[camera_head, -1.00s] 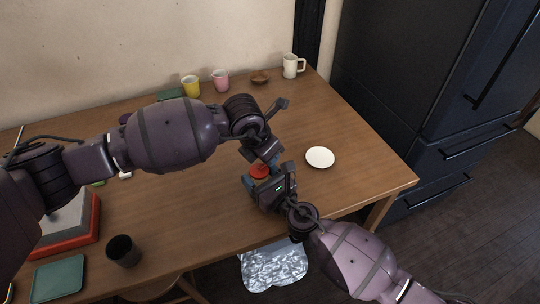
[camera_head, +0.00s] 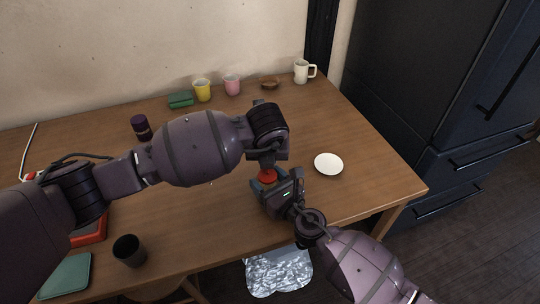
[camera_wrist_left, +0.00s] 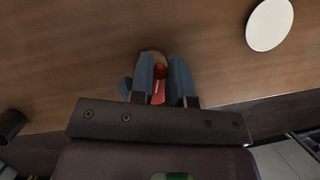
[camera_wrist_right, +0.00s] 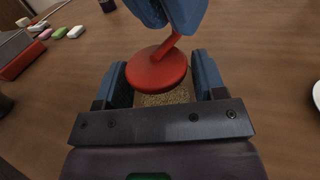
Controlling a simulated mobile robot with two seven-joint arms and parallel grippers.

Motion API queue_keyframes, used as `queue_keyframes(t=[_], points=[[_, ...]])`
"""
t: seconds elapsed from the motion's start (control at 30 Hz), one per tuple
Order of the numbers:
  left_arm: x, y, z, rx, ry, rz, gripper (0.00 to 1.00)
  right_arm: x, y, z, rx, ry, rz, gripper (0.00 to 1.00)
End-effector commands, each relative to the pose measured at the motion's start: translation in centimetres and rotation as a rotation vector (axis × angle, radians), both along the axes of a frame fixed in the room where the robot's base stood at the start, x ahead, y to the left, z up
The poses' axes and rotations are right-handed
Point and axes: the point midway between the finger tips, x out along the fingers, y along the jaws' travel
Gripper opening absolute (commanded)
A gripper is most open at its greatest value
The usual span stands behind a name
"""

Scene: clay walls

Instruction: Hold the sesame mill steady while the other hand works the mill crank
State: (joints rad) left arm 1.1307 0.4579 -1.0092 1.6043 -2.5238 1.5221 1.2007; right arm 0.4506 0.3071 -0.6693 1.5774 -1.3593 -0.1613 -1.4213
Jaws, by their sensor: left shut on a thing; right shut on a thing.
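The sesame mill has a red round top (camera_head: 267,177), seen in the head view near the front right of the table. In the right wrist view its red top (camera_wrist_right: 157,70) sits above a speckled tan body (camera_wrist_right: 165,98). My right gripper (camera_wrist_right: 162,78) is shut around that body, one blue finger on each side. A red crank (camera_wrist_right: 169,45) rises slantwise from the top to my left gripper's blue fingers. My left gripper (camera_wrist_left: 161,78) is shut on the crank, whose red part shows between the fingers. In the head view, the grippers hide most of the mill.
A white plate (camera_head: 328,164) lies right of the mill. A dark cup (camera_head: 128,250) stands at the front left, a dark jar (camera_head: 141,126) behind my left arm. A yellow cup (camera_head: 202,90), pink cup (camera_head: 232,84) and white mug (camera_head: 302,72) stand along the back.

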Motion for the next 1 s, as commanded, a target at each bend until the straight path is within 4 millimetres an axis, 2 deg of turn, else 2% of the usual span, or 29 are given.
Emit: queue_keyframes(t=[0.33, 0.9, 0.93, 1.0], points=[[-0.08, 0.45, -0.06, 0.0, 0.002, 0.152, 0.0, 0.01, -0.05, -0.06, -0.001, 0.001, -0.001, 0.33], [-0.1, 0.52, -0.06, 0.0, 0.001, 0.181, 0.0, 0.01, -0.04, -0.05, -0.001, 0.001, -0.001, 0.33], [-0.1, 0.52, -0.06, 0.0, 0.001, 0.181, 0.2, 0.01, -0.04, -0.05, -0.001, 0.001, -0.001, 0.33], [-0.1, 0.52, -0.05, 0.0, 0.001, 0.18, 0.3, 0.01, -0.04, -0.05, -0.001, 0.001, -0.001, 0.33]])
